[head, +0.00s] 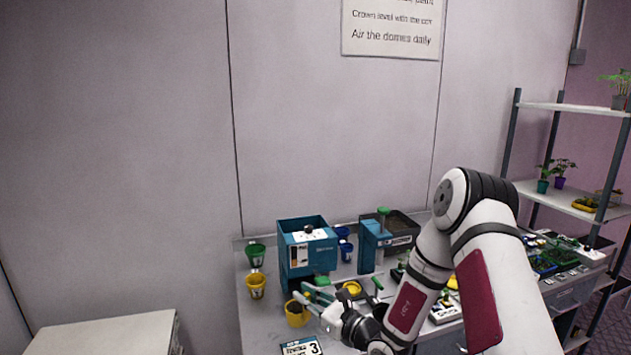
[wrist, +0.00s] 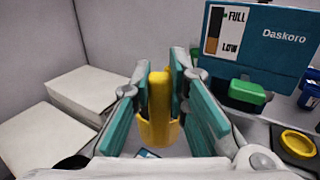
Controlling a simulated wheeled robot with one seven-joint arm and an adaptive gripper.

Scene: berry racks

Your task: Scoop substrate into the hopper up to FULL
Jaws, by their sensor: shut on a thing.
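The teal hopper (head: 296,232) stands on the bench against the wall; it also shows in the wrist view (wrist: 270,55), at the upper right. Its gauge (wrist: 214,32) reads FULL at the top and LOW at the bottom, with a brown band in its lower part and a dark part above. My gripper (wrist: 159,88) is shut on a yellow scoop (wrist: 158,128), whose handle stands between the fingers. In the head view the yellow cup-shaped scoop (head: 297,317) is in front of the hopper and below its top. Its contents are not clear.
A green block (wrist: 247,92) juts from the hopper's front. A yellow round dish (wrist: 299,144) lies to the right. Green (head: 256,254) and yellow (head: 256,287) pots are left of the hopper. A teal press-like stand (head: 368,248) is to its right. A white cabinet (head: 105,336) stands left.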

